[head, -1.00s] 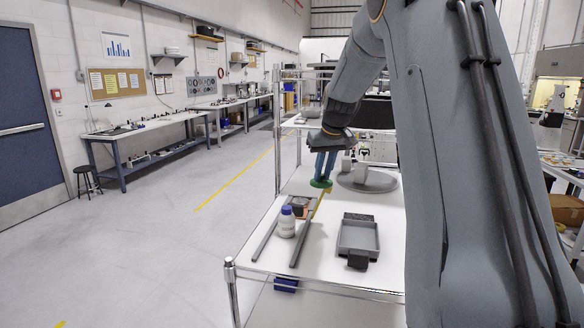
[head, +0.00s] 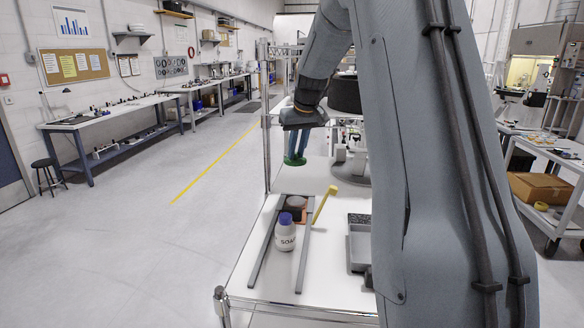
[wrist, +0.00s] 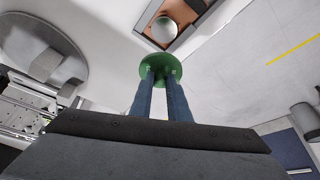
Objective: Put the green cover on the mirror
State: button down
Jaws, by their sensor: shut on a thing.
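My gripper (head: 296,152) has its blue fingers pointing down over the far part of the white table. It is shut on the round green cover (head: 291,161), which also shows at the fingertips in the wrist view (wrist: 161,69). A round, mirror-like silver disc (wrist: 164,31) sits on an orange block in the wrist view, beyond the cover and apart from it. In the head view the orange block and disc (head: 296,204) lie between two grey rails, nearer than my gripper. The contact between fingers and cover is partly hidden.
A white soap bottle (head: 285,234) with a purple cap stands between the rails, in front of the orange block. A grey tray (head: 359,247) and a round grey base (wrist: 40,48) are partly hidden by my arm.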

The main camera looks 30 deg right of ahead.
jog(key=shift+s+f, duration=0.2)
jog(key=shift+f, duration=0.45)
jog(key=shift+s+f, duration=0.15)
jog(key=shift+f, duration=0.45)
jog(key=shift+w+f+b, duration=0.1)
jog(key=shift+f+b, duration=2.25)
jog(key=shift+f, duration=3.05)
jog(key=shift+f+p, duration=0.15)
jog(key=shift+p, duration=0.15)
jog(key=c, duration=1.6)
grip_release()
jog(key=shift+o, duration=0.4)
